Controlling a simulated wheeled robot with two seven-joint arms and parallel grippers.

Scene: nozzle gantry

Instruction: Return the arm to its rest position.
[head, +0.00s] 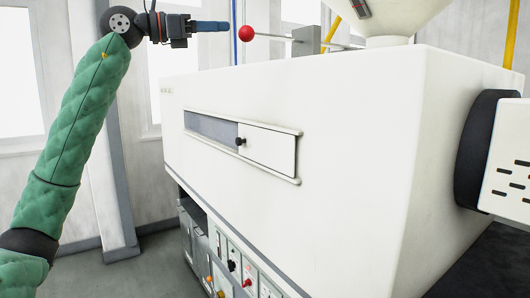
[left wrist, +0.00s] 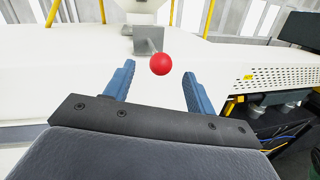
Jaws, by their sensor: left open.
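My left arm, in a green padded sleeve, rises along the left of the head view. My left gripper (head: 228,26) is at the top, its blue fingers pointing right toward a red ball knob (head: 246,33) on a thin metal rod. In the left wrist view the two blue fingers (left wrist: 157,92) are spread apart with nothing between them. The red knob (left wrist: 161,64) shows just beyond the fingertips, apart from them. The rod runs to a grey bracket (head: 306,41) on top of the white machine (head: 340,130). My right gripper is not seen.
The machine's front has a slot with a sliding white cover (head: 268,149) and a dark knob (head: 240,142). A control panel (head: 235,265) with switches sits below. A pale hopper (head: 395,18) and yellow pipes stand above. Open floor (head: 130,275) lies at lower left.

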